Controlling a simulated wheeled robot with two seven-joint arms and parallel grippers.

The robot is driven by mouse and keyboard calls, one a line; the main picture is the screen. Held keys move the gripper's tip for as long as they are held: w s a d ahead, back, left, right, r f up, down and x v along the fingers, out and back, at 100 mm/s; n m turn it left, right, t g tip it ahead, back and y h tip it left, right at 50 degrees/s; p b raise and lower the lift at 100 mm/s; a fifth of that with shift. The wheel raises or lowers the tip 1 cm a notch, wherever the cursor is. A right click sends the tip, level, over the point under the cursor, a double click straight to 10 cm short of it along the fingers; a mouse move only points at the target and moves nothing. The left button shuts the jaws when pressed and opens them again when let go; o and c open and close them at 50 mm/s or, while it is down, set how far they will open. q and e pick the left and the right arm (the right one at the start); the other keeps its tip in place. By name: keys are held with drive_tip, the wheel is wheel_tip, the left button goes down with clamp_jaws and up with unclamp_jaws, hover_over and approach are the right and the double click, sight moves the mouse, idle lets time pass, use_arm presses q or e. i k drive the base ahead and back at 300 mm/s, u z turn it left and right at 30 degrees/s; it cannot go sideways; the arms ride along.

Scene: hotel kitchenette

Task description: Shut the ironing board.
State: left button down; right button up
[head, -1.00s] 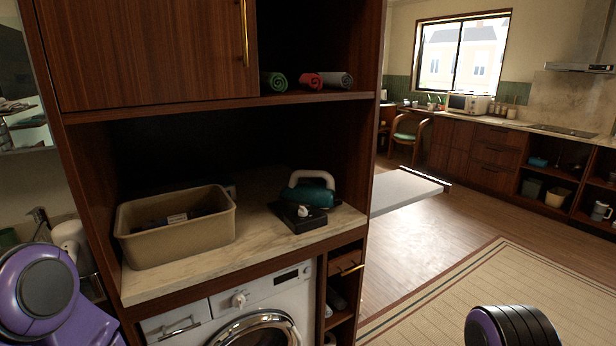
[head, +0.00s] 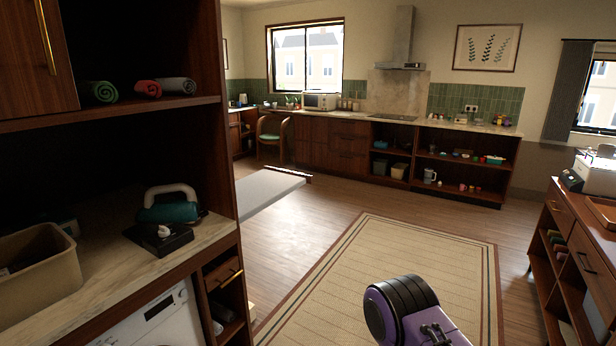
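A flat, pale grey board (head: 265,190), which looks like the ironing board, lies level and open beyond the tall wooden cabinet (head: 227,120). Its left part is hidden behind the cabinet's side, so I cannot see its mount or legs. Its free end points right into the room, above the wooden floor. A purple and black part of my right arm shows at the bottom centre, well apart from the board. Neither of my grippers is in view.
An iron (head: 170,205) and a beige bin (head: 38,272) stand on the cabinet's counter, above a washing machine (head: 155,318). A striped rug (head: 390,270) covers open floor. A dark wooden unit (head: 575,255) stands at right, and kitchen counters (head: 335,145) line the back wall.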

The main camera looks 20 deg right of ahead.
sight(256, 191)
drive_tip(key=z, duration=1.5)
drive_tip(key=i, duration=4.95)
drive_tip(key=u, duration=2.65)
drive_tip(key=i, duration=0.75)
